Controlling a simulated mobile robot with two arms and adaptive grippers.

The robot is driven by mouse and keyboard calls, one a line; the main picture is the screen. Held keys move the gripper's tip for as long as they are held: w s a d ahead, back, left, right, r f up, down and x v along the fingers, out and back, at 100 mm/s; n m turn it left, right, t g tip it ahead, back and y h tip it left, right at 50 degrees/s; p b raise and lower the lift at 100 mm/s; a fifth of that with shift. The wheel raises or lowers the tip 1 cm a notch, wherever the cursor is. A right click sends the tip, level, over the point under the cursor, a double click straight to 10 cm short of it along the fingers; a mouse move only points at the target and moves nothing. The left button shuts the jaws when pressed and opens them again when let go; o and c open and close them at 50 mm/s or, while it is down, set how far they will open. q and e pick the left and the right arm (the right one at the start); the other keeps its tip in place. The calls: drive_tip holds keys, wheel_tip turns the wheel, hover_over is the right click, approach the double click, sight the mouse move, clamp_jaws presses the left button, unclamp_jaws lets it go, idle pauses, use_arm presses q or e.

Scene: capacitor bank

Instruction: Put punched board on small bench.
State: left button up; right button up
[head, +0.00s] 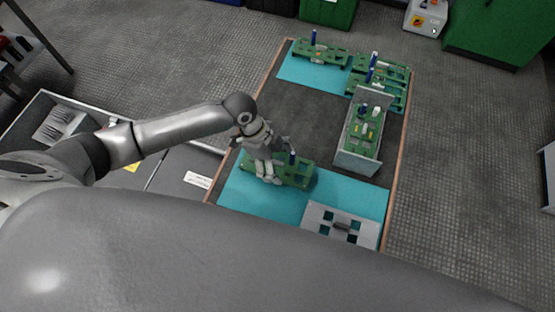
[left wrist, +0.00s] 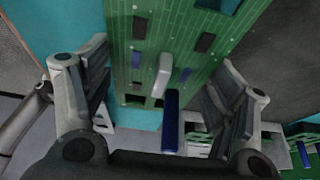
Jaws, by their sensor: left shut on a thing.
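A green punched board (head: 293,173) with rectangular cut-outs and a blue upright part is at my left gripper (head: 268,172), over the near turquoise mat. In the left wrist view the board (left wrist: 150,28) lies between the two fingers of my left gripper (left wrist: 160,80), which is shut on it. A white part and a blue part stand up from its face. Whether the board touches the mat cannot be told. A wood-edged bench (head: 396,160) with a dark middle lies under it. My right gripper is not in view.
More green boards (head: 320,52) with blue parts stand at the bench's far end. A grey open-topped box (head: 357,160) with green boards stands at its right. A grey plate (head: 315,216) with square holes and a handle lies at the near right. The dark middle has bare room.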

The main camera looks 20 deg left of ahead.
use_arm(q)
drive_tip(key=shift+f, duration=0.25)
idle(0.6)
drive_tip(key=o, duration=1.1)
drive_tip(key=v, duration=1.2)
